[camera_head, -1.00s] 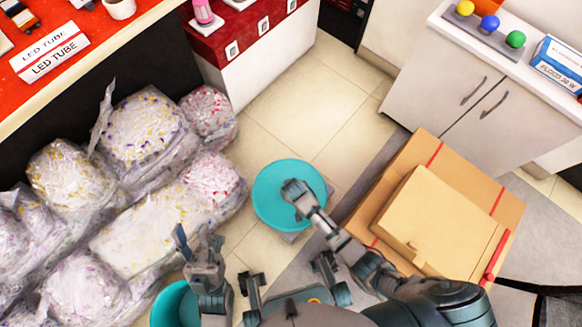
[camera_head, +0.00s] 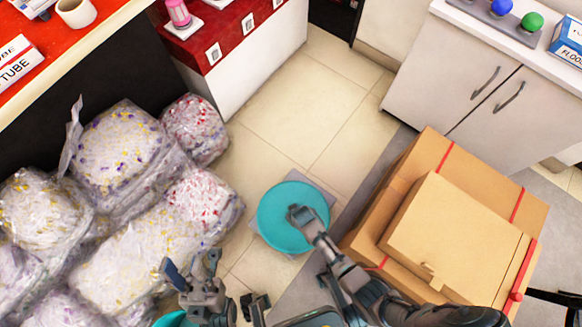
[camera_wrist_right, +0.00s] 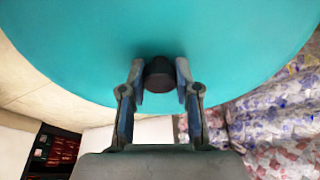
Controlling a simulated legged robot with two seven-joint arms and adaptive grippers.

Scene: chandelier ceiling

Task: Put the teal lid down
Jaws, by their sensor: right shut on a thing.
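The round teal lid (camera_head: 278,222) is in the middle of the head view, above a grey square (camera_head: 318,187) on the tiled floor. I cannot tell whether it touches that square. My right gripper (camera_head: 301,213) is over the lid. In the right wrist view, my right gripper (camera_wrist_right: 158,85) is shut on the dark knob (camera_wrist_right: 158,74) of the lid (camera_wrist_right: 90,40). My left gripper (camera_head: 192,268) has its fingers apart and is empty at lower left. Below it, part of a teal bin (camera_head: 175,319) shows at the bottom edge.
Clear plastic bags of shredded paper (camera_head: 120,145) are piled at left. Stacked cardboard boxes (camera_head: 455,235) stand at right. A red-topped counter (camera_head: 225,35) and a white cabinet (camera_head: 470,85) stand behind. The tiled floor (camera_head: 290,120) between them is clear.

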